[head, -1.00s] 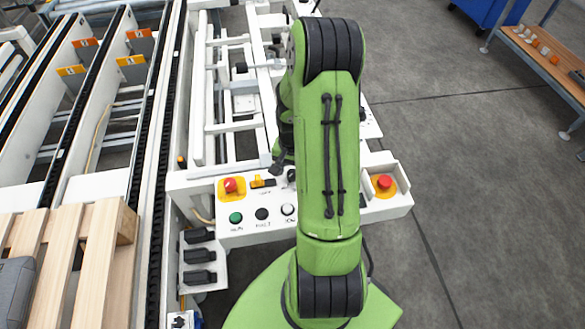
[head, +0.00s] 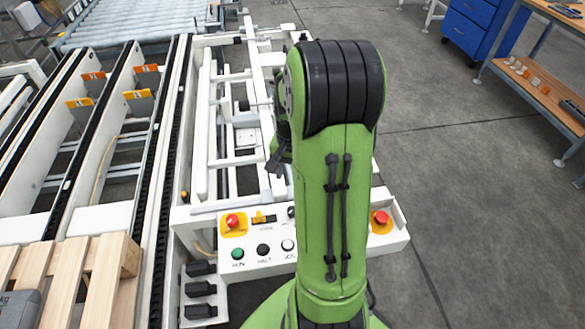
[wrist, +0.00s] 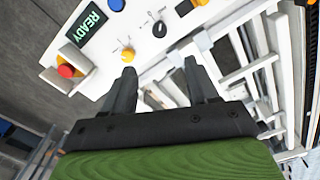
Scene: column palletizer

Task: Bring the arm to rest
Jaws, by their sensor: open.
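My gripper (wrist: 162,92) shows in the wrist view with its two dark fingers apart and nothing between them. It is over the white control panel (wrist: 135,30) and the white machine frame beyond it. In the head view my green arm stands upright in front of the control panel (head: 270,262) and hides part of it. My gripper is mostly hidden behind the arm there. The panel carries a red button on a yellow plate (head: 232,221), another red button (head: 381,218) at its right end, and a green button (head: 238,254). A lit READY display (wrist: 88,20) shows in the wrist view.
A chain conveyor (head: 165,150) runs along the left, with a wooden pallet (head: 110,275) at the lower left. A roller conveyor (head: 140,18) lies at the back. A blue cabinet (head: 472,28) and a workbench (head: 530,88) stand at the right. The grey floor between is clear.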

